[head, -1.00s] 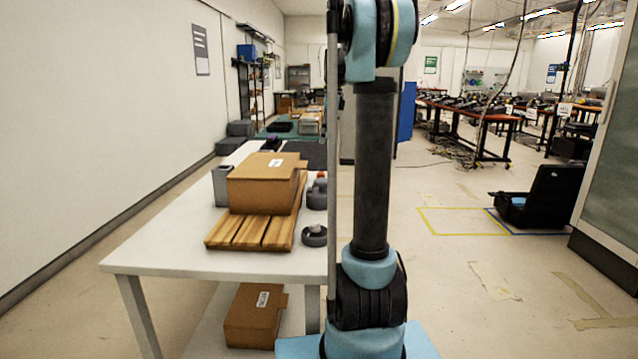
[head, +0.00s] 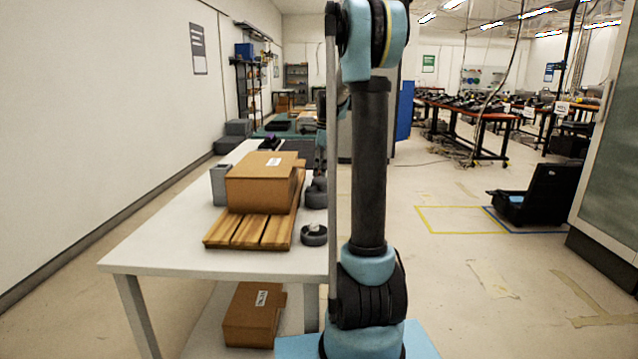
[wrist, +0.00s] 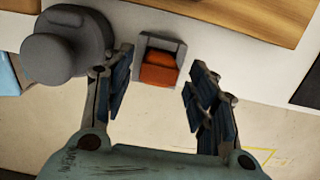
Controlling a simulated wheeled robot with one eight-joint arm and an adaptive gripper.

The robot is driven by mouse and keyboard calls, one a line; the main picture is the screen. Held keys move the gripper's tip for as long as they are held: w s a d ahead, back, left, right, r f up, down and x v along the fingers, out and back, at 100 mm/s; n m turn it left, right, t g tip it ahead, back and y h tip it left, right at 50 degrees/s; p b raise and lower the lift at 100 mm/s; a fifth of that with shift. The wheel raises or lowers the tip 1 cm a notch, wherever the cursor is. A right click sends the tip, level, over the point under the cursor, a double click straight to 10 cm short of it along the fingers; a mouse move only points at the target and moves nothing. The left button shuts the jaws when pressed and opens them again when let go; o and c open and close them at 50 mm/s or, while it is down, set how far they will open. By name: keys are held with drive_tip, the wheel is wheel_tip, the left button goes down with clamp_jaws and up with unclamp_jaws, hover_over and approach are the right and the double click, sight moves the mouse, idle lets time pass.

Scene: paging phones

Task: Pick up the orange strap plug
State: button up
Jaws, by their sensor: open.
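The orange strap plug (wrist: 158,70), a small block with an orange face in a grey surround, sits near the edge of the white table (wrist: 215,70) in the wrist view. My gripper (wrist: 161,63) is open and empty, with one finger to each side of the plug in the picture. I cannot tell whether the fingers are level with it. In the head view my arm's end (head: 320,165) is over the table's right side, and the plug cannot be made out behind it.
A grey round caster-like part (wrist: 65,45) lies close to the left finger. A wooden pallet (head: 245,232) carries a cardboard box (head: 258,190) at the table's middle. A grey round part (head: 313,236) stands right of the pallet. The floor right of the table is open.

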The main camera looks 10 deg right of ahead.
drive_tip(key=shift+a+f, duration=0.15)
drive_tip(key=shift+f, duration=1.1)
drive_tip(key=shift+c, duration=0.4)
drive_tip(key=c, duration=1.1)
drive_tip(key=shift+o, duration=0.2)
